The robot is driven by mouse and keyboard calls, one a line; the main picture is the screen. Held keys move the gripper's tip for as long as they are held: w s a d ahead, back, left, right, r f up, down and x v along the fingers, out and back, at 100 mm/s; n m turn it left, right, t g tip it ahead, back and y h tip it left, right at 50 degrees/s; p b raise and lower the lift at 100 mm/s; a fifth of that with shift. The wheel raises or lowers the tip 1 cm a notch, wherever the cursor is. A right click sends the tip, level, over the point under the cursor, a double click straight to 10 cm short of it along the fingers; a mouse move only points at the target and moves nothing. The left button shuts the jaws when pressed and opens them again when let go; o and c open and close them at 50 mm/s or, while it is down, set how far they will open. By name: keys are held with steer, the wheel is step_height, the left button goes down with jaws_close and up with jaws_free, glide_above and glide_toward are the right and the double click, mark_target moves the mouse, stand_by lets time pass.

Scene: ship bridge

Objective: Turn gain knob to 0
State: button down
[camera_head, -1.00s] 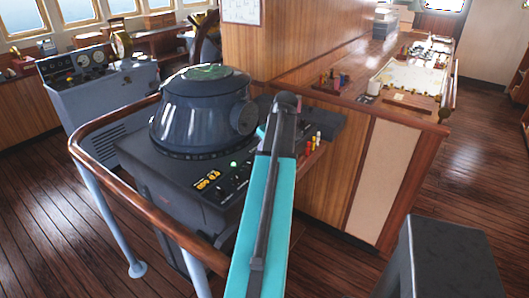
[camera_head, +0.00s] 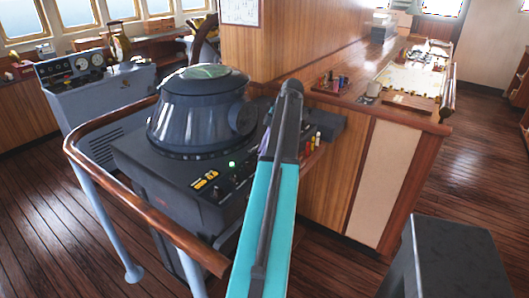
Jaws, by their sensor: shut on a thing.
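The radar console (camera_head: 130,165) stands at the centre left, with a dark round hood (camera_head: 200,115) on top. Its sloping front panel has yellow buttons (camera_head: 205,180), a lit green button (camera_head: 232,164) and several small dark knobs (camera_head: 238,179). The labels are too small to read, so I cannot tell which knob is the gain knob or where it points. My teal and dark grey arm rises from the bottom and crosses the panel's right side. My gripper is hidden behind the arm, and so is its contact with the panel.
A wooden handrail (camera_head: 140,212) on pale blue posts curves around the console's left and front. A wood-panelled counter (camera_head: 335,178) stands right behind my arm, with coloured pens (camera_head: 318,138) by it. A dark box-shaped block (camera_head: 455,245) is at the lower right. Open floor lies left.

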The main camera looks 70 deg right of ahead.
steer(key=n+y, duration=0.1)
steer(key=n, duration=0.2)
steer(key=shift+d+r+g+p, duration=0.1)
steer(key=shift+d+g+p, duration=0.05)
steer(key=shift+g+p, duration=0.2)
steer(key=shift+n+g+y+p, duration=0.35)
steer(key=shift+n+p, duration=0.15)
steer(key=shift+n, duration=0.5)
steer(key=c, duration=1.5)
jaws_free()
